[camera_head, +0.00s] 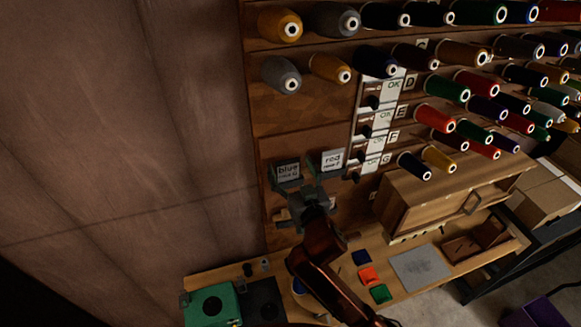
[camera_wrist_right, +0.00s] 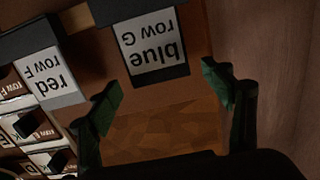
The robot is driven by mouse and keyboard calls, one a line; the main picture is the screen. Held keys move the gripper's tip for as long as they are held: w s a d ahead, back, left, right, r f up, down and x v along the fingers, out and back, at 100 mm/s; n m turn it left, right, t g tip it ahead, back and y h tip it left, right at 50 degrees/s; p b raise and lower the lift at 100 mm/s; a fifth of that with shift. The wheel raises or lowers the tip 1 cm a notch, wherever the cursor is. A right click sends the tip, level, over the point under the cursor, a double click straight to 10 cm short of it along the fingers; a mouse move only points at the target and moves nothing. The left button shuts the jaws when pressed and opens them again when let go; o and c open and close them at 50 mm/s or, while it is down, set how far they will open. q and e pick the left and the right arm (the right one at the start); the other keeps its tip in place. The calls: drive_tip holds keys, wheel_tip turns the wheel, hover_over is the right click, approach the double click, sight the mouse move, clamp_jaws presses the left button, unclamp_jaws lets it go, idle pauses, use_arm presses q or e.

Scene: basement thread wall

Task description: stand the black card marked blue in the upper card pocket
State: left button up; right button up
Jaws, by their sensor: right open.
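The black card marked blue, row G (camera_head: 288,170), stands upright in a dark pocket on the thread wall, left of the red card. In the right wrist view the blue card (camera_wrist_right: 153,45) appears upside down, its base in the dark pocket (camera_wrist_right: 140,9). My right gripper (camera_head: 303,190) is just below and in front of the cards. In the wrist view its green-padded fingers (camera_wrist_right: 160,80) are spread, with nothing between them, just off the card's free edge. My left gripper is not in view.
The card marked red, row F (camera_head: 332,160), stands close to the right. Rows of thread spools (camera_head: 435,118) stick out on the right. A wooden cabinet (camera_head: 430,205) and a bench with a green machine (camera_head: 212,304) lie below. The bare wall at left is clear.

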drive_tip(key=v, duration=1.2)
